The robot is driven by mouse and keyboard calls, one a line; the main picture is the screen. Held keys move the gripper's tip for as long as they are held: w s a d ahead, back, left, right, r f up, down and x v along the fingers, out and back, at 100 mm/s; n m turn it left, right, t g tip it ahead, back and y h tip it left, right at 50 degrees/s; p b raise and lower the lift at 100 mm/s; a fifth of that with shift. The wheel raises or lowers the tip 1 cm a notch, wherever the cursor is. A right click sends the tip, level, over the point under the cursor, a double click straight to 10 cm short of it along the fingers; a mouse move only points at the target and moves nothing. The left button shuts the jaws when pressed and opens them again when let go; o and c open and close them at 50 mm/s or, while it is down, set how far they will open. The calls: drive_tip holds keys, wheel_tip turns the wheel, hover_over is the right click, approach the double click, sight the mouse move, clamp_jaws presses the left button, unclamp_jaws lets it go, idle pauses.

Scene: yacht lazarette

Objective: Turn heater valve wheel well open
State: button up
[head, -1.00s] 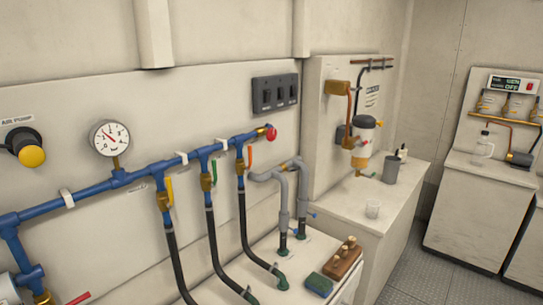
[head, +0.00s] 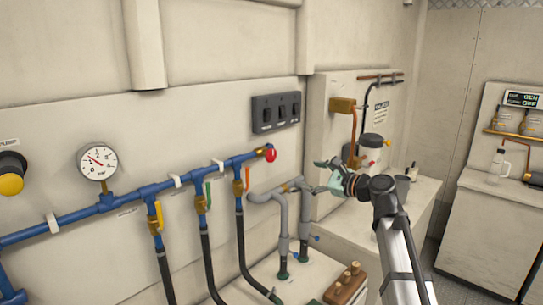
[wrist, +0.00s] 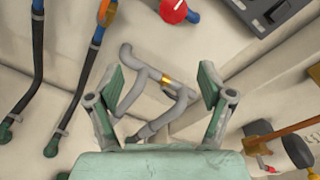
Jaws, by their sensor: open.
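A round red wheel (head: 270,153) sits on the right end of the blue pipe manifold. It also shows at the top edge of the wrist view (wrist: 173,10), with a white mark on its face. No readable label tells whether it is the heater valve. My gripper (head: 322,177) is open and empty, to the right of and below the red wheel in the head view. In the wrist view the open fingers (wrist: 160,85) frame grey pipes (wrist: 152,75) with a brass collar. The red wheel lies beyond the fingertips, apart from them.
Blue pipes (head: 75,217) carry a gauge (head: 97,162), coloured levers and black hoses. A black switch panel (head: 276,112) is on the wall above the red wheel. A wall unit with a brown pipe (head: 353,130) stands behind my arm. A brown block (head: 345,288) lies on the lower counter.

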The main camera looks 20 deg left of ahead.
drive_tip(key=r+m+y, duration=0.1)
drive_tip(key=r+m, duration=0.1)
drive_tip(key=m, duration=0.1)
drive_tip(key=m+p, duration=0.2)
drive_tip(key=p, duration=0.3)
approach(273, 155)
drive_tip(key=shift+t, duration=0.3)
drive_tip(key=x, duration=0.9)
drive_tip(key=shift+a, duration=0.1)
drive_tip(key=shift+w+a+f, duration=0.1)
drive_tip(key=shift+a, duration=0.35)
drive_tip(key=shift+w+a+f, duration=0.1)
drive_tip(key=shift+a, duration=0.3)
drive_tip(key=c, duration=1.2)
